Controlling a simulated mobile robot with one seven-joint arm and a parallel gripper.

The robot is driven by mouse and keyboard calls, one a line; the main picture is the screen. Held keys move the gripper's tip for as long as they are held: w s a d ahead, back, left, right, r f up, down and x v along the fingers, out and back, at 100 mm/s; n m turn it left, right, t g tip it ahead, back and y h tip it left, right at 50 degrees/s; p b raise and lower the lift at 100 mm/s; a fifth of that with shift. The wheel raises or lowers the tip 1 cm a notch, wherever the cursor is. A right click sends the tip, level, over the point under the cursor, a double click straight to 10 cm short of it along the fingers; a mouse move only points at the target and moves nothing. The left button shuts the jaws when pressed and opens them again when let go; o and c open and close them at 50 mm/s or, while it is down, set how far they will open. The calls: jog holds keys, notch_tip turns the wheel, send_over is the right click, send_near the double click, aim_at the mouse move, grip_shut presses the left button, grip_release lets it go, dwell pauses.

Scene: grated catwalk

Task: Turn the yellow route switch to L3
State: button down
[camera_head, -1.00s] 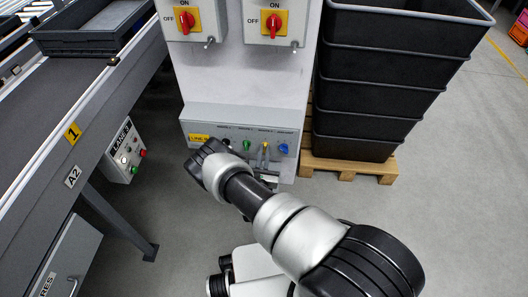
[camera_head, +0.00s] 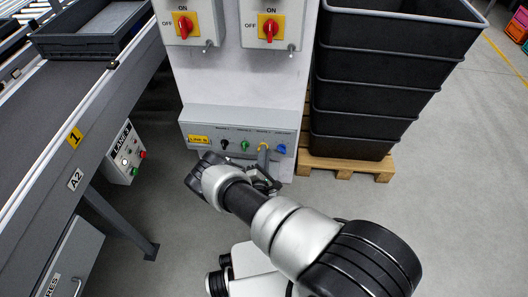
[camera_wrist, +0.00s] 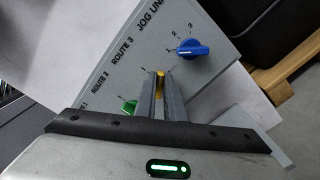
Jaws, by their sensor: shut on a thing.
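The yellow route switch (camera_head: 263,147) is on the sloped face of the grey control box (camera_head: 190,115), between a green and a blue knob. In the wrist view the yellow knob (camera_wrist: 160,78) shows between the fingertips of my gripper (camera_wrist: 159,84), which is shut on it. The label "ROUTE 3" stands beside it. The fingers hide most of the knob and its position marks, so I cannot tell which mark it points to. In the head view my gripper (camera_head: 263,158) reaches up to the box from below.
The blue knob (camera_wrist: 192,49) sits close beside the fingers, and the green knob (camera_wrist: 129,106) is on the other side. A black knob (camera_head: 224,144) is further left. Stacked dark crates (camera_head: 350,122) on a pallet stand right. A conveyor (camera_head: 100,90) runs along the left.

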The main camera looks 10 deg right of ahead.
jog(key=m, duration=0.2)
jog(key=m+p, duration=0.1)
jog(key=m, duration=0.3)
jog(key=shift+f+p, duration=0.25)
jog(key=shift+p, duration=0.1)
jog(key=shift+m, duration=0.4)
jog(key=c, duration=1.8)
grip_release()
jog(key=shift+d, duration=0.1)
jog(key=shift+c, duration=0.2)
jog(key=shift+f, duration=0.1)
